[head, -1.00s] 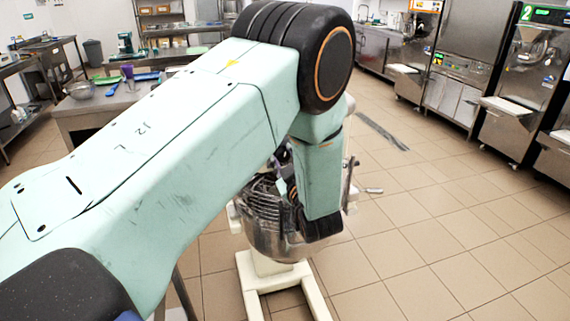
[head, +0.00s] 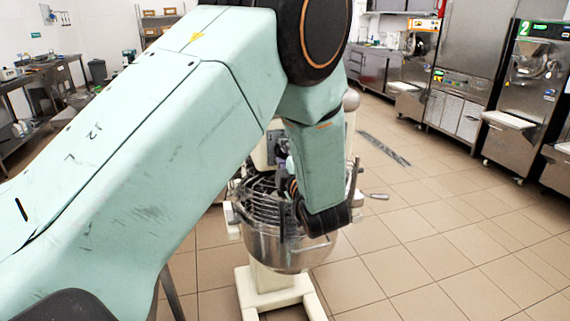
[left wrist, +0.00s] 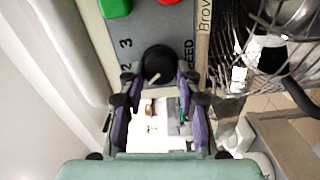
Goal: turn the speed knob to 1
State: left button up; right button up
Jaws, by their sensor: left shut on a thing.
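The black speed knob (left wrist: 158,63) is on a grey panel, with the printed numbers 3 and 2 to its left and the word SPEED to its right. A small white mark shows on its lower part; I cannot tell exactly which number it points at. My left gripper (left wrist: 159,83) has its purple-padded fingers on both sides of the knob, shut on it. In the head view the knob is hidden, and my arm covers most of the gripper. The mixer's metal bowl (head: 277,249) stands below. My right gripper is in neither view.
A green button (left wrist: 115,7) and a red button sit above the knob. The wire bowl guard (left wrist: 268,50) is close to the right of the gripper. A lever (head: 376,196) sticks out right of the mixer. Freezers (head: 520,100) stand far right; the tiled floor between is clear.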

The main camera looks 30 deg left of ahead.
pick_arm(q)
jog(key=shift+w+r+n+b, duration=0.15)
jog(key=shift+r+n+b, duration=0.15)
jog(key=shift+n+b, duration=0.3)
jog(key=o, duration=1)
jog(key=shift+c, duration=0.2)
jog(key=shift+o, duration=0.7)
jog(key=shift+w+a+f, duration=0.1)
jog(key=shift+w+f, duration=0.05)
jog(key=shift+f, duration=0.2)
jog(key=shift+s+r, duration=0.1)
jog(key=shift+s, duration=0.15)
